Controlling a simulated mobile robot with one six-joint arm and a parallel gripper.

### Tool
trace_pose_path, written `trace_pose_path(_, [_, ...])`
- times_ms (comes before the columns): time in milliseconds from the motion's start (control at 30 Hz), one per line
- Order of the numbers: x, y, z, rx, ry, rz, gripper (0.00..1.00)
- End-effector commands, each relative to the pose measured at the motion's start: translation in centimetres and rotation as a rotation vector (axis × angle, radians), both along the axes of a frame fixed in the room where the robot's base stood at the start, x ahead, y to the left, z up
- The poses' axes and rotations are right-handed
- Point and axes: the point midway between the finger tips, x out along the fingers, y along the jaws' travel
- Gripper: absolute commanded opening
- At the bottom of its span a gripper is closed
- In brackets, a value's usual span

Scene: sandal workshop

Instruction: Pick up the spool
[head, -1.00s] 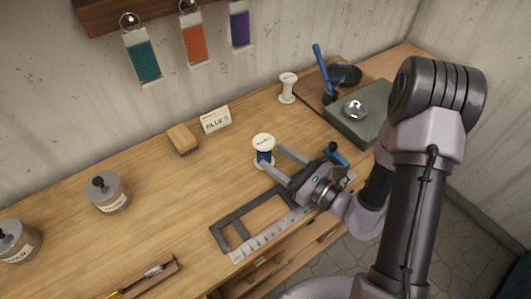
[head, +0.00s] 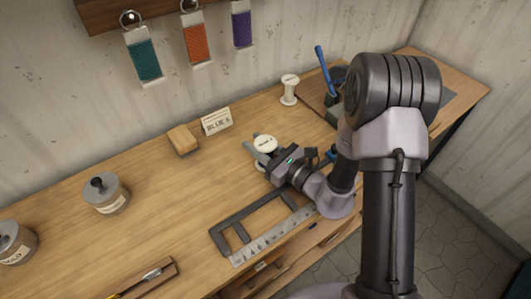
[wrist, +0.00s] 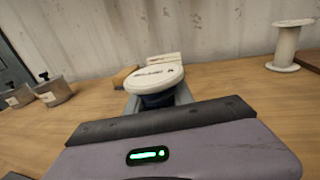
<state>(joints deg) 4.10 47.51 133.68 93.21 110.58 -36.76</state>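The spool (head: 265,144) has white end discs and dark blue thread, and it stands upright on the workbench. My gripper (head: 258,154) is low at the spool, with one grey finger showing at its left side and the other mostly hidden. In the wrist view, the spool's white top disc (wrist: 154,79) and dark thread lie between the two fingers, one on each side. The disc covers part of the fingers, so I cannot tell whether they press on the thread.
An empty white spool (head: 289,89) stands further back. A label card (head: 216,121) and a wooden block (head: 183,139) are behind left. A dark frame with a ruler (head: 262,240) lies in front. Lidded jars (head: 105,194) stand at left. The bench between is clear.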

Motion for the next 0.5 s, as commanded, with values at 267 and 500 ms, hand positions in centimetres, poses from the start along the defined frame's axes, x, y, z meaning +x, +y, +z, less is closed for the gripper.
trace_pose_path(267, [0.0,0.0,0.0,0.0,0.0,0.0,0.0])
trace_pose_path(500, [0.0,0.0,1.6,0.0,0.0,0.001,0.0])
